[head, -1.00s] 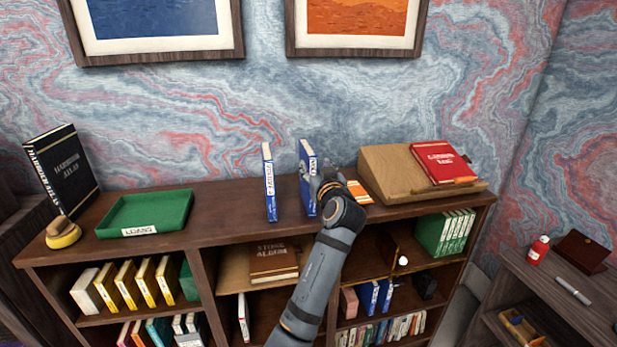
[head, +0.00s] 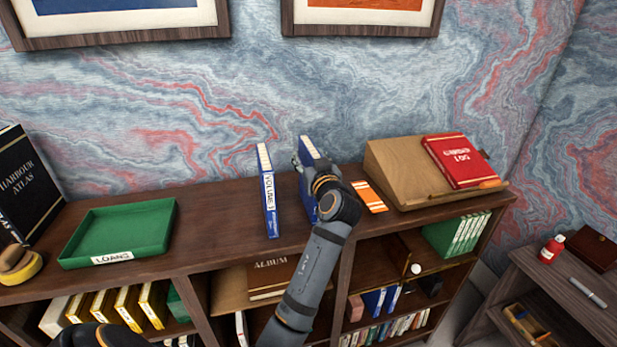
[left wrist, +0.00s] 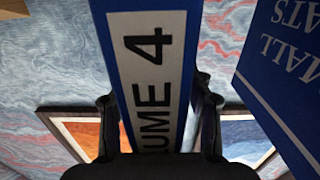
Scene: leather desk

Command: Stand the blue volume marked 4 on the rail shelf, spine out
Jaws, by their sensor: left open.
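The blue volume marked 4 (head: 308,150) stands upright on the bookcase top, partly hidden by my left gripper (head: 311,168). In the left wrist view its white spine label (left wrist: 150,75) ends in "UME 4" and lies between the two open fingers (left wrist: 156,105). Whether the fingers touch the book cannot be told. A second blue volume (head: 268,192) stands just left of it in the head view. In the left wrist view this neighbour (left wrist: 285,65) shows "SMALL" and "ATS" upside down at the right. I cannot make out which part is the rail shelf. My right gripper is not in view.
A green tray (head: 120,232) labelled LOANS lies at left, with a black atlas (head: 28,190) beyond. At right, an orange card (head: 369,195) lies near a sloped wooden stand (head: 400,172) bearing a red book (head: 460,160). Free top lies between tray and volumes. Lower compartments hold books.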

